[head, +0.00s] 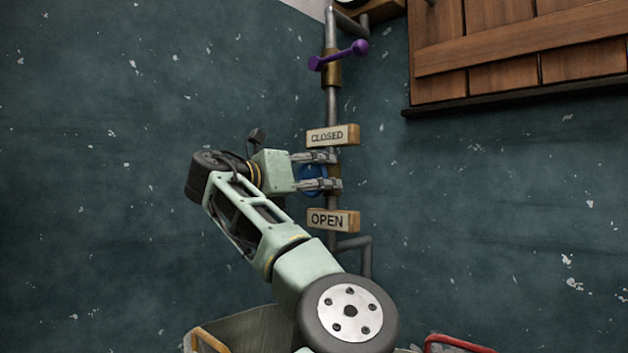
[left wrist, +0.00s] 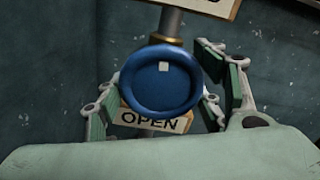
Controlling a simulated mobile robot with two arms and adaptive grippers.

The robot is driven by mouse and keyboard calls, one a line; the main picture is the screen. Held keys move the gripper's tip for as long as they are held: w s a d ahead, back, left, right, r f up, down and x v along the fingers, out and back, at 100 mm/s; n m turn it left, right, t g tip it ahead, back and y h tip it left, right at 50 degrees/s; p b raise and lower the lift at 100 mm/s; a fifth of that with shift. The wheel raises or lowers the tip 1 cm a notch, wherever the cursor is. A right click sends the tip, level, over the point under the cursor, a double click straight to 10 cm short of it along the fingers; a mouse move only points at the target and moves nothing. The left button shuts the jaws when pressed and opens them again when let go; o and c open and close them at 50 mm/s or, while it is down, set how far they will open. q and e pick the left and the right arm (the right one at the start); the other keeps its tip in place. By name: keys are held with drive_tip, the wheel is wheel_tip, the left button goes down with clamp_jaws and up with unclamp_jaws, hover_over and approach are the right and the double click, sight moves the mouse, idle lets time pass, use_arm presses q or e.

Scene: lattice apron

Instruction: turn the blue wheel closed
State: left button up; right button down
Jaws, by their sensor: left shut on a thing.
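The blue wheel (head: 311,180) is mounted on a vertical grey pipe (head: 332,105), between a CLOSED sign (head: 332,135) above and an OPEN sign (head: 333,220) below. In the left wrist view the wheel (left wrist: 150,90) faces me, with a small pale square mark just above its middle. My left gripper (head: 336,171) is shut on the wheel, one finger above and one below it in the head view. In the left wrist view its fingers stand on either side of the rim; exact contact is hard to see. My right gripper is not in view.
A purple lever (head: 340,54) sits higher on the same pipe. A wooden shutter (head: 520,40) with a dark ledge is at the upper right. A container (head: 250,326) is low in front. The dark green wall beside the pipe is clear.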

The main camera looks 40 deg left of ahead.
use_arm(q)
drive_tip(key=shift+f, duration=0.25)
drive_tip(key=o, duration=1.1)
drive_tip(key=shift+o, duration=0.3)
drive_tip(key=shift+r, duration=0.15)
drive_tip(key=s+a, duration=0.1)
drive_tip(key=s, duration=1.1)
